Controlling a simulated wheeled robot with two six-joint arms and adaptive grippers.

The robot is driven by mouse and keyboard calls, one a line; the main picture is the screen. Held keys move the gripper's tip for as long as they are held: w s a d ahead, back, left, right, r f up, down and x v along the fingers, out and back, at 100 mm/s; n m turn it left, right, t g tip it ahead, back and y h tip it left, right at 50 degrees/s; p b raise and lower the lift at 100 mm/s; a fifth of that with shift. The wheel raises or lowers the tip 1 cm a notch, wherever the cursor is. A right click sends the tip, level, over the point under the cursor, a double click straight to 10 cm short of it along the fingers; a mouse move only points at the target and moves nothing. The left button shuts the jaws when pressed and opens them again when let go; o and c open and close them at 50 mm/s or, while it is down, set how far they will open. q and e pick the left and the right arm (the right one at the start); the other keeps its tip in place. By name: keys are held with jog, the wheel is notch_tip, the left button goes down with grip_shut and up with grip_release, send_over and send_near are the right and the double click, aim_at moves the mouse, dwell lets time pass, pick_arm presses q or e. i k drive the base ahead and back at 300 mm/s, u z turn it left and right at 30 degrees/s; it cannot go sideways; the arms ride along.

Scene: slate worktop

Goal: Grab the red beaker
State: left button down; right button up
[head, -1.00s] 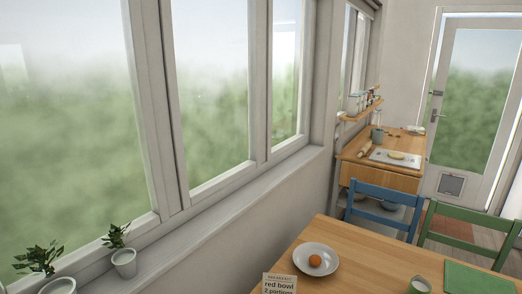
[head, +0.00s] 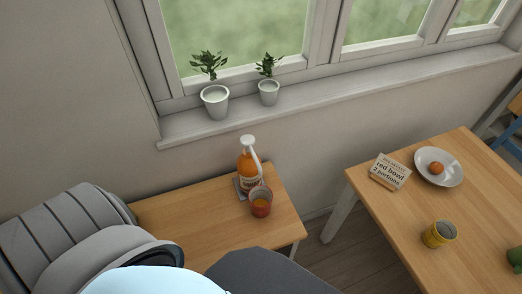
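The red beaker (head: 260,203) stands upright on a small wooden side table (head: 190,220) in the head view. Something orange shows inside it. It is just in front of an orange bottle with a white top (head: 248,166), and slightly overlaps its lower part in the picture. I cannot tell if the two touch. Neither of my grippers shows in the view.
A dark square (head: 239,187) lies by the bottle. A grey padded shape (head: 62,235) fills the lower left. A larger table (head: 400,212) at right holds a sign (head: 390,172), a plate (head: 451,181) and a yellow cup (head: 439,234). Potted plants (head: 215,102) line the sill.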

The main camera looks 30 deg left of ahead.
aim_at(260, 197)
jog(key=u, duration=1.5)
jog(key=k, duration=0.85)
jog(key=u, duration=1)
